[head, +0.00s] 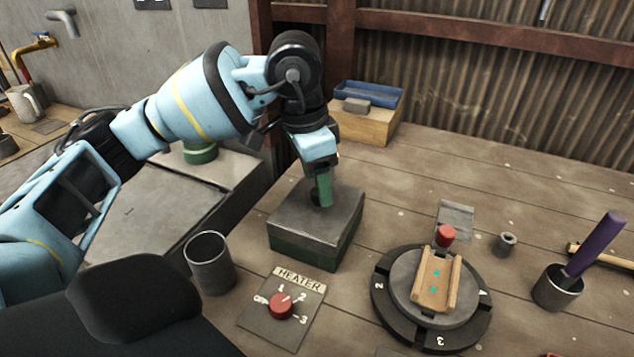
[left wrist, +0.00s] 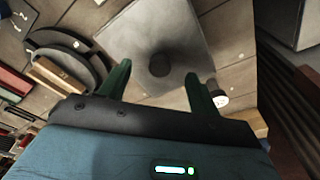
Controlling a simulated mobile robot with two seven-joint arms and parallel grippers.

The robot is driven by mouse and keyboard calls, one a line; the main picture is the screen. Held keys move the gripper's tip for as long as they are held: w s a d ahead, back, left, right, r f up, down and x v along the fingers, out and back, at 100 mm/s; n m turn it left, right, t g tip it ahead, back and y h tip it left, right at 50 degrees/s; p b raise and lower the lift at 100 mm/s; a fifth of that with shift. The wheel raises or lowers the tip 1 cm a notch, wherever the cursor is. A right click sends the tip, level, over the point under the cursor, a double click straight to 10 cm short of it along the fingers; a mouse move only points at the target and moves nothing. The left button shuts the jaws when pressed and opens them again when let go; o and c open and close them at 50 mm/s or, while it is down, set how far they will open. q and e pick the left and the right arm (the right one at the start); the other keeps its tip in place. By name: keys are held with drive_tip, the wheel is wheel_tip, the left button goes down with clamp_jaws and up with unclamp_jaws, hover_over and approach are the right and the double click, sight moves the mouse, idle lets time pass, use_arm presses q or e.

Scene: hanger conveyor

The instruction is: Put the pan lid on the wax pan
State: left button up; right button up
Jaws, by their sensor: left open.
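The pan lid (head: 325,205), a flat grey square plate with a dark round knob, lies on top of the green-sided wax pan (head: 303,248). It looks level and covers the pan, though I cannot tell how closely it fits. My left gripper (head: 322,192) points down over the lid, its green fingers at the knob. In the left wrist view the lid (left wrist: 185,28) fills the upper middle, and its knob shows between the open fingertips (left wrist: 156,74). The gripper partly hides the knob in the head view. My right gripper is not in view.
A grey metal cup (head: 209,263) and a heater dial (head: 281,306) stand near the pan's front. A round turntable (head: 385,305) with a wooden holder is to the right. Behind is a wooden block (head: 368,128) with a blue tray (head: 370,93). The table's right rear is mostly clear.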

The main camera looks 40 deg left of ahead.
use_arm(q)
drive_tip(key=r, duration=0.6)
drive_tip(key=shift+s+a, duration=0.2)
drive_tip(key=shift+s, duration=0.2)
